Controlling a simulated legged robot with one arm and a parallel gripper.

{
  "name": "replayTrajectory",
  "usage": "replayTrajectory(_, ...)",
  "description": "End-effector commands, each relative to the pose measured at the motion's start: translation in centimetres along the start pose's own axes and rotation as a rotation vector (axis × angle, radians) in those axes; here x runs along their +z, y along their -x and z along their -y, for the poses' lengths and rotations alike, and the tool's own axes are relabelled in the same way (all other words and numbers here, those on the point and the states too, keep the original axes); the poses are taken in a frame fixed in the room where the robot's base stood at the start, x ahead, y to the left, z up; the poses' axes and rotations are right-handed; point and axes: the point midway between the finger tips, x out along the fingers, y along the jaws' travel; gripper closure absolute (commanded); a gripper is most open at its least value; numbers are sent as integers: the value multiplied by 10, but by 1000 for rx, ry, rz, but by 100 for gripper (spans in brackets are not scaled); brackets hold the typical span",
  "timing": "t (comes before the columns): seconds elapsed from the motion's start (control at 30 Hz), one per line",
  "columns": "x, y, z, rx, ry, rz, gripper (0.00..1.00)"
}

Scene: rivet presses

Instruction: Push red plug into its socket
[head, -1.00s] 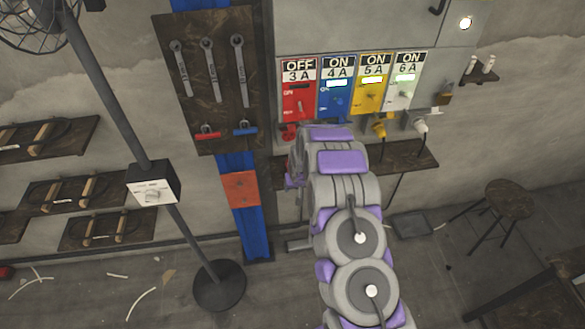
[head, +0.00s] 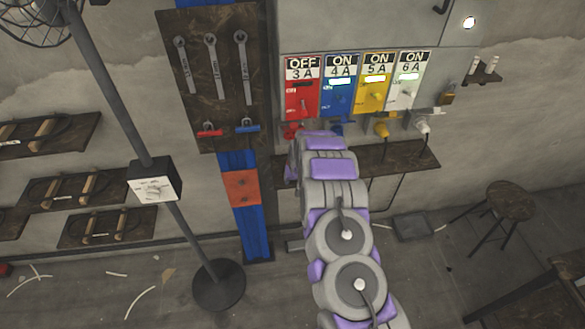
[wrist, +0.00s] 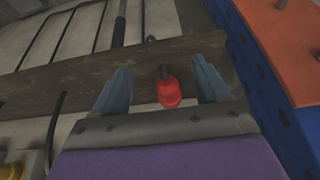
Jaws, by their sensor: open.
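The red plug (wrist: 168,92), with a dark cord at its far end, shows in the wrist view between the two fingers of my gripper (wrist: 163,88). The fingers are open, with visible gaps on both sides of the plug; whether it is level with the fingertips I cannot tell. In the head view the red switch panel (head: 302,92) reads OFF 3 A. A small red part (head: 292,131) shows just below it, beside my arm; plug or socket, I cannot tell. My arm hides my fingers there, and the socket opening is not clearly visible.
Blue (head: 340,90), yellow (head: 372,88) and white (head: 408,85) panels read ON; a yellow plug (head: 381,128) and a white plug (head: 422,125) hang below theirs. A wooden shelf (head: 400,157) runs beneath. A blue post (head: 250,220) and a tool board (head: 207,80) stand left.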

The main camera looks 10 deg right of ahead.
Motion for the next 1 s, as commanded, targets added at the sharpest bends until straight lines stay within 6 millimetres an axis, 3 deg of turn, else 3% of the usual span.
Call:
replayTrajectory(0.37, -34, -14, 0, 0, 2, -2, 26)
replayTrajectory(1.0, -44, -19, 1, -1, 1, -1, 26)
